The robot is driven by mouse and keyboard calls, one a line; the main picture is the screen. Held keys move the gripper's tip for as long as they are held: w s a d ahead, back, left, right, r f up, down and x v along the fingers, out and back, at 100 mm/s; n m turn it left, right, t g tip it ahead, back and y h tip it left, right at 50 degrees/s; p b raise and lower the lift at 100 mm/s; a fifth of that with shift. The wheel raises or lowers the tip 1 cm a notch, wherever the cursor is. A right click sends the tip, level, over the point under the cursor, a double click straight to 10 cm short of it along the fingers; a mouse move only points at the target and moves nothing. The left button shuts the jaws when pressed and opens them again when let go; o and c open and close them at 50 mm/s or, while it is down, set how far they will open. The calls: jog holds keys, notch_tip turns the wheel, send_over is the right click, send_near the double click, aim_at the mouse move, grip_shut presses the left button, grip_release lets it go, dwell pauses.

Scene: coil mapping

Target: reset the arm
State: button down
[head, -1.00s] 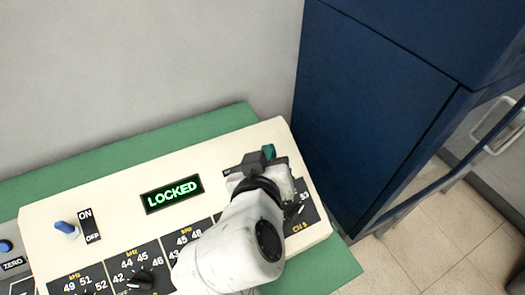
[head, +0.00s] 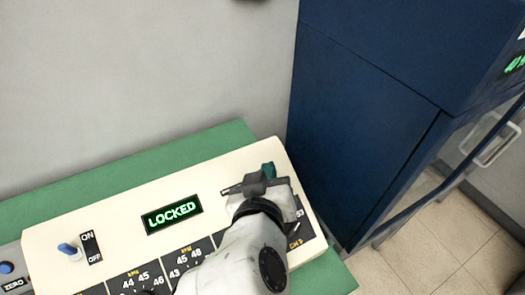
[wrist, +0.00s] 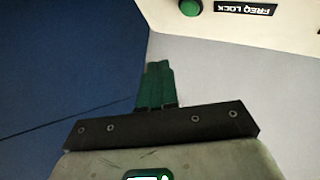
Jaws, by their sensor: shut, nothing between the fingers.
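My arm reaches in from the bottom of the head view over the right part of a cream control panel (head: 120,215). My gripper (head: 269,170) is at the panel's upper right corner, its green fingertips pointing away from me. In the wrist view the two green fingers (wrist: 155,80) are pressed together with nothing between them. Beyond them the wrist view shows a green button (wrist: 190,7) beside a FREQ LOCK label (wrist: 245,8), apart from the fingers. My wrist hides part of the panel's right side.
The panel carries a lit LOCKED display (head: 172,214), an ON/OFF switch (head: 68,249) and several dial scales. It rests on a green surface (head: 225,137). A tall blue cabinet (head: 365,130) stands close on the right. A grey wall (head: 120,80) is behind. Tiled floor (head: 400,265) is lower right.

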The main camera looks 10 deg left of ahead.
jog(key=d+f+g, duration=0.1)
jog(key=d+f, duration=0.2)
jog(key=d+f+g+h, duration=0.1)
jog(key=d+f, duration=0.2)
jog(key=d, duration=0.1)
jog(key=s+d+f+m+g, duration=0.1)
jog(key=d+f, duration=0.2)
jog(key=d, duration=0.1)
jog(key=shift+d+f+g+h, duration=0.15)
jog(key=shift+g+h, duration=0.15)
jog(key=s+d+f+m+g, duration=0.2)
jog(key=s+d+f+g, duration=0.4)
jog(key=s+d+f, duration=0.75)
jog(key=s+d+f+m+g+y, duration=0.1)
jog(key=s+d+f+g, duration=0.2)
jog(key=s, duration=0.6)
jog(key=shift+s+d+m+y, duration=0.3)
jog(key=shift+s+d, duration=0.05)
jog(key=shift+d, duration=0.85)
